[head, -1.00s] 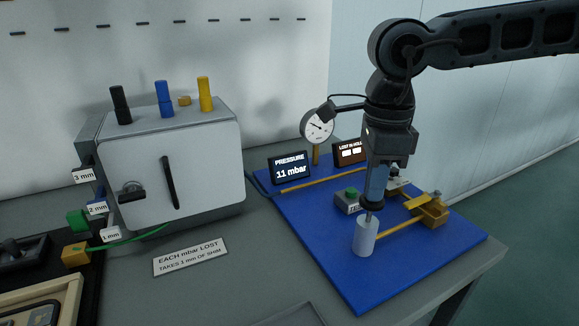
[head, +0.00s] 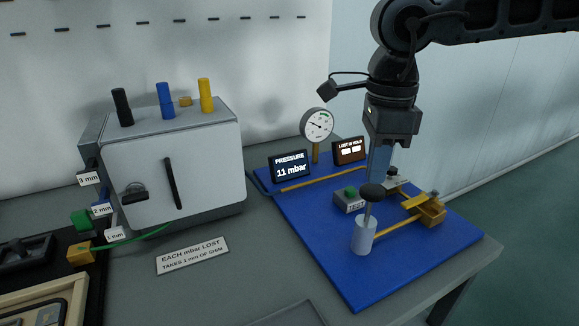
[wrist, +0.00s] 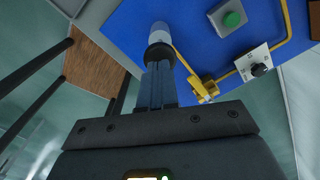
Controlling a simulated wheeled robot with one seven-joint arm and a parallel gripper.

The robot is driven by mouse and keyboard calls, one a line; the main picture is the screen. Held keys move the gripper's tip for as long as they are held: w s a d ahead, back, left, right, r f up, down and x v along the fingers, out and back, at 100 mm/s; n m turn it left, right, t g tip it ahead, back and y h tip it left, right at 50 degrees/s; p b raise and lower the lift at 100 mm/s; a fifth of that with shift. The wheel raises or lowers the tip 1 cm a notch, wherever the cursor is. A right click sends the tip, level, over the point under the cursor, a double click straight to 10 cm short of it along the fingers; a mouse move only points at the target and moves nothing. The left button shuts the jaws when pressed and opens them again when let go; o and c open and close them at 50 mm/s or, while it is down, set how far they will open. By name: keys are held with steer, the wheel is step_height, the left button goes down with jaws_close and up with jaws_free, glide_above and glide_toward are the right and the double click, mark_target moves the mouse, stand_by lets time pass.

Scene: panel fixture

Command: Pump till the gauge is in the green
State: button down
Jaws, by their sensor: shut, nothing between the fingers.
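The pump is a pale cylinder (head: 364,236) on the blue board (head: 300,222), with a thin rod rising to a dark round knob (head: 372,192). My gripper (head: 380,178) is shut and empty, its blue fingers just above and behind the knob in the head view; whether they touch it is unclear. In the wrist view my shut fingers (wrist: 157,85) point at the pump (wrist: 159,35). The round gauge (head: 317,124) has a white face and a needle pointing to the upper left; its small green mark is at the upper right. The pressure display (head: 290,167) reads 11 mbar.
A box labelled TEST with a green button (head: 351,192) stands behind the pump. Yellow pipe runs to a yellow valve block (head: 430,212) at right. A "lost in hold" display (head: 349,150) stands at the back. A grey cabinet (head: 190,165) and a printed sign (head: 192,256) are left.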

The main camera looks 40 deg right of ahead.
mark_target(373, 189)
steer(key=shift+f+b, duration=2.8)
steer(key=shift+b, duration=0.15)
steer(key=shift+r+p, duration=1.5)
steer(key=shift+r, duration=1.35)
steer(key=shift+f, duration=0.1)
steer(key=shift+f+b, duration=2.8)
steer(key=shift+b, duration=0.15)
steer(key=shift+r+p, duration=1.65)
steer(key=shift+r, duration=1.25)
steer(key=shift+f, duration=0.15)
